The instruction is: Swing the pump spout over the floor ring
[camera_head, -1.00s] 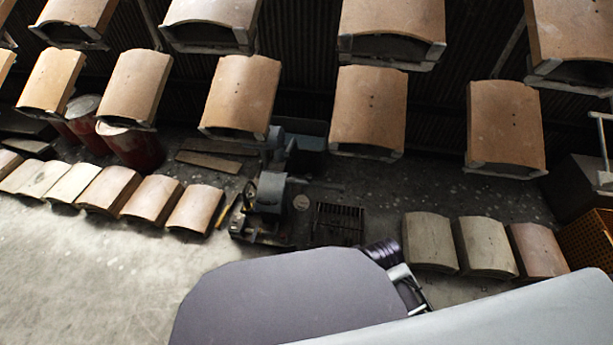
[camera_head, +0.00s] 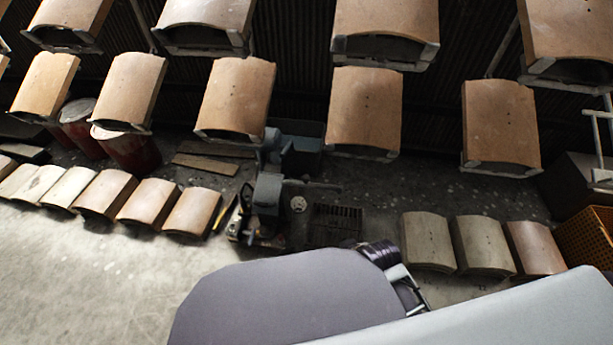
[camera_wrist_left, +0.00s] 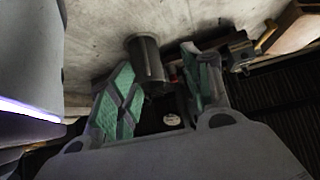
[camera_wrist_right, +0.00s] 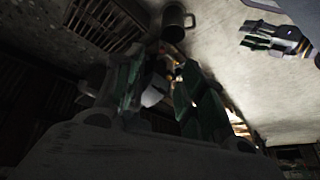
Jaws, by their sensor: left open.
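In the head view the dark pump (camera_head: 267,195) stands on the floor, with a thin dark arm, likely the spout (camera_head: 322,186), reaching right. A pale round disc (camera_head: 299,204), perhaps the floor ring, lies beside it. My left gripper (camera_wrist_left: 160,80) is open in its wrist view, its green-padded fingers apart; a dark grey cylinder (camera_wrist_left: 147,62) with a side handle is beyond them. The pale disc (camera_wrist_left: 172,120) shows between the finger bases. My right gripper (camera_wrist_right: 160,80) has its fingers apart; a similar cylinder (camera_wrist_right: 177,22) is beyond. Neither gripper shows clearly in the head view.
A floor grate (camera_head: 336,222) lies right of the pump. Red drums (camera_head: 128,150) stand at back left. A yellow crate (camera_head: 588,240) is at right. Pale floor at left is clear.

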